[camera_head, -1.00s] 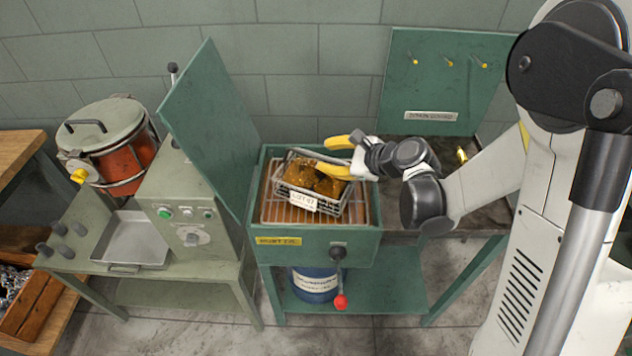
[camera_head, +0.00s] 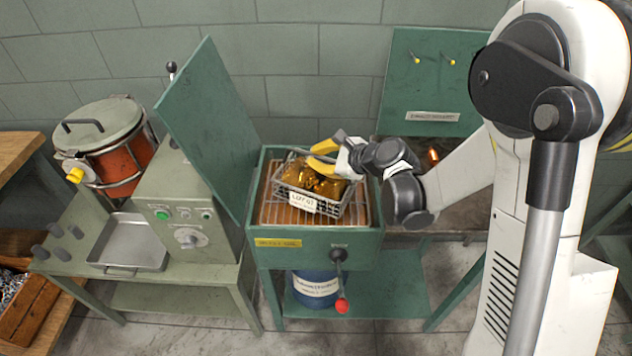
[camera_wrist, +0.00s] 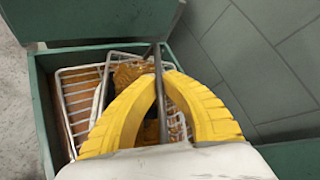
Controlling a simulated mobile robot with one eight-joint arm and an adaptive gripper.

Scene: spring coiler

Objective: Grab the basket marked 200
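A wire basket (camera_head: 336,208) holds shiny amber-brown pieces and carries a white tag (camera_head: 303,203) on its front. The tag's small text is too blurred to read surely, and I cannot make out 200. The basket sits on the rack inside an open green box (camera_head: 318,243). My gripper (camera_head: 317,154) is over the basket's top, reaching in from the right. In the wrist view, the yellow fingertips (camera_wrist: 160,78) close around a thin metal handle bar (camera_wrist: 160,105) of the basket. The fingers and palm hide part of the basket there.
The box's green lid (camera_head: 210,130) stands open on the left. A lever with a red knob (camera_head: 342,305) hangs at its front. A green board with yellow pegs (camera_head: 432,85) stands behind. A grey machine (camera_head: 185,215) and a metal tray (camera_head: 130,245) are at left.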

